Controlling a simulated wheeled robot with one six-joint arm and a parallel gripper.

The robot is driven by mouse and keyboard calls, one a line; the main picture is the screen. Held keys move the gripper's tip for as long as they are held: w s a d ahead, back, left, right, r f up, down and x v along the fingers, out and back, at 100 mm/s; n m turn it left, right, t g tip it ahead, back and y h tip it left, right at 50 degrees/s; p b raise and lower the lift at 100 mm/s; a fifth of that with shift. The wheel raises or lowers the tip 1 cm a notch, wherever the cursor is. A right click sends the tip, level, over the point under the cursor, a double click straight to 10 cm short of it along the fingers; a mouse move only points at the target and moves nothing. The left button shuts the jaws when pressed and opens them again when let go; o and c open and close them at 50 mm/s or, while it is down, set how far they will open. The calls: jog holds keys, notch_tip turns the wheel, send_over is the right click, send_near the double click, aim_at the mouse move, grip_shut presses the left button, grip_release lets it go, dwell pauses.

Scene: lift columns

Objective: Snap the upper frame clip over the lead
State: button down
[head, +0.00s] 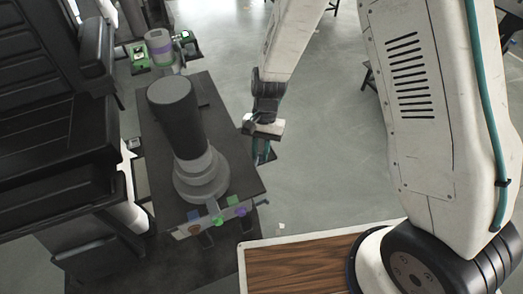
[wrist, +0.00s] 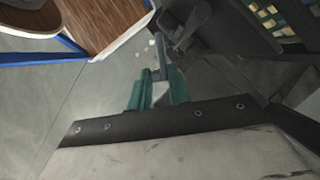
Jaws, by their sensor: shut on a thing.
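My gripper (head: 262,152) hangs right of the dark column (head: 172,104), beside the right edge of the dark plate. Its teal fingers show in the wrist view (wrist: 158,90), close together on a small grey part (wrist: 159,62) that I cannot identify surely. The column stands upright on a stepped grey base (head: 201,178). I cannot make out the upper frame clip or the lead with certainty in either view.
A pale bar (head: 211,219) with several small coloured pieces lies at the plate's near edge. Black bulky furniture (head: 45,120) stands at left. A wood-topped surface (head: 295,268) is at the bottom. Grey floor (head: 315,165) is open to the right of my gripper.

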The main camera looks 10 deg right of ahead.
jog(key=shift+w+a+n+g+h, duration=0.3)
jog(key=shift+a+n+h, duration=0.15)
jog(key=shift+n, duration=0.65)
jog(key=c, duration=1.5)
grip_release()
jog(key=shift+o, duration=0.2)
jog(key=v, duration=0.7)
jog(key=shift+r, duration=0.45)
jog(key=shift+w+d+r, duration=0.1)
jog(key=shift+d, duration=0.1)
